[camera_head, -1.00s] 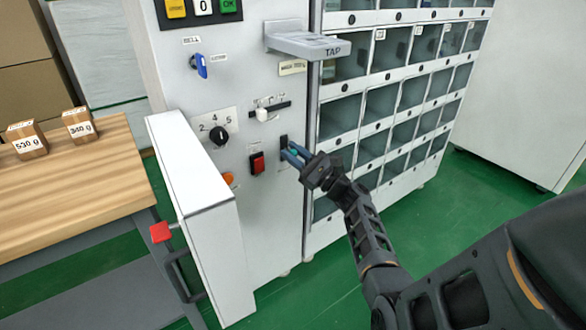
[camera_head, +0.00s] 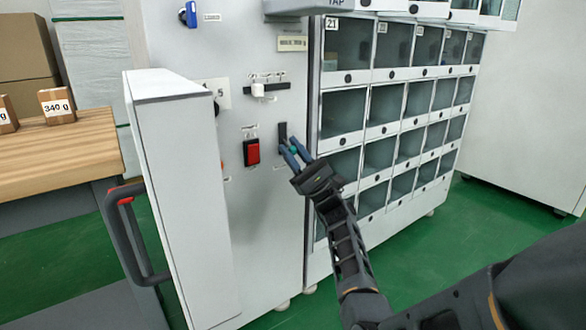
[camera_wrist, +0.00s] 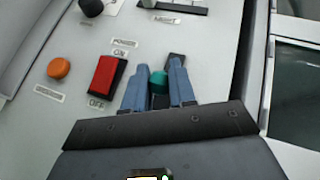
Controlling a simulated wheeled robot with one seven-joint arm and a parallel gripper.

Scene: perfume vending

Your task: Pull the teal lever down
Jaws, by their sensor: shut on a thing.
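The teal lever (camera_wrist: 159,82) shows as a teal knob between the two blue fingers of my gripper (camera_wrist: 158,83) in the wrist view. In the head view my gripper (camera_head: 292,156) reaches the machine's front panel, and only a little teal of the lever (camera_head: 294,150) shows between the fingers. My gripper is shut on the lever. The lever's dark slot plate (camera_head: 282,132) is on the panel just above and behind the fingertips. Most of the lever is hidden by the fingers.
A red rocker switch (camera_head: 251,152) is left of the lever. A white slider (camera_head: 262,90) is above it. An open white panel door (camera_head: 185,190) with a dark handle (camera_head: 128,240) stands at left. Glass-fronted compartments (camera_head: 385,105) are close on the right. An orange button (camera_wrist: 59,68) is further left.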

